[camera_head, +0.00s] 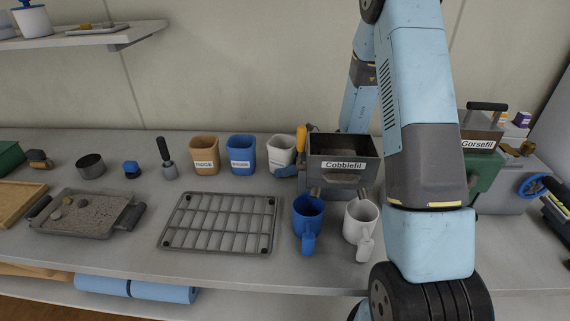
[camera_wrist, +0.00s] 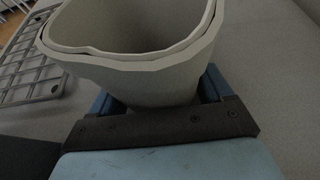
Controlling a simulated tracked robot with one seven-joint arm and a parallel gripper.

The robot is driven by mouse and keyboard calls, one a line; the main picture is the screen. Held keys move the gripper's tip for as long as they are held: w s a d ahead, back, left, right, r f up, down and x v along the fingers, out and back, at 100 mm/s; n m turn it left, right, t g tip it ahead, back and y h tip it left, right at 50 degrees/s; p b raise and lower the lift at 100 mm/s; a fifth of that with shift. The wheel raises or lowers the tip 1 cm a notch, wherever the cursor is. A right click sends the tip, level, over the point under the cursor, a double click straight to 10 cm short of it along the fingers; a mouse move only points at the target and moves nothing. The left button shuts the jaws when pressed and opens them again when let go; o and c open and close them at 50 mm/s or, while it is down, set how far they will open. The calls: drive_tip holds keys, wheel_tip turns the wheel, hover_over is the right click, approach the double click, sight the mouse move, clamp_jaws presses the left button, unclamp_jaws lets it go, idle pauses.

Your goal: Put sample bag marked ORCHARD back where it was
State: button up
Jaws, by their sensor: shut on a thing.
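A white, open-topped sample bag (camera_head: 281,149) is at the right end of a row of bags on the counter. It fills the top of the wrist view (camera_wrist: 150,75), its rim open and its inside looking empty. My gripper (camera_head: 284,171) is shut on it, with a blue finger on each side in the wrist view (camera_wrist: 158,95). No readable ORCHARD mark shows on it. I cannot tell whether its base touches the counter. A tan bag (camera_head: 204,150) and a blue bag (camera_head: 241,150) stand to its left, with small labels hard to read.
A grey bin labelled Cobblefil (camera_head: 343,146) stands close right of the held bag. A wire rack (camera_head: 220,222) lies in front. A blue mug (camera_head: 307,216) and a white mug (camera_head: 360,222) stand front right. A dark-handled tool (camera_head: 168,165) stands left of the tan bag.

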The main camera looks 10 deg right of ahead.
drive_tip(key=shift+s+f, duration=0.1)
drive_tip(key=shift+f, duration=0.2)
drive_tip(key=shift+s+f, duration=0.15)
drive_tip(key=shift+f, duration=0.2)
drive_tip(key=o, duration=1.1)
drive_tip(key=shift+s, duration=0.15)
drive_tip(key=shift+r, duration=0.5)
drive_tip(key=v, duration=1.2)
drive_tip(key=shift+w+r, duration=0.2)
drive_tip(key=shift+w, duration=0.15)
